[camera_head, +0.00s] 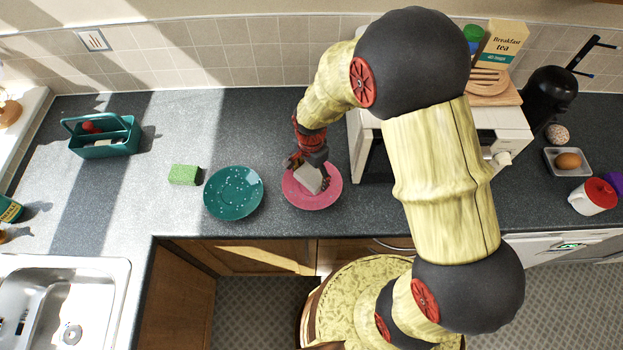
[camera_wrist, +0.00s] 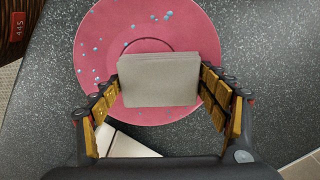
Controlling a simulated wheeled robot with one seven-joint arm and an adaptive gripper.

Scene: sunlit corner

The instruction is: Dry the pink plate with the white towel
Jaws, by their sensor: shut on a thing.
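The pink plate (camera_head: 325,199) lies on the counter right of the green plate. It also shows in the wrist view (camera_wrist: 205,48), with several water drops on its upper and left parts. My gripper (camera_head: 316,176) is over the pink plate, shut on a folded white towel (camera_head: 307,178). In the wrist view the towel (camera_wrist: 160,80) looks like a grey-white block between the two fingers of my gripper (camera_wrist: 160,88). It covers the plate's middle and lower part. I cannot tell whether the towel touches the plate.
A green plate (camera_head: 233,192) with drops lies left of the pink plate, and a green sponge (camera_head: 185,174) beyond it. A teal caddy (camera_head: 103,143) stands at the back left. A white microwave (camera_head: 507,122) stands close on the right. The sink (camera_head: 64,290) is at the front left.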

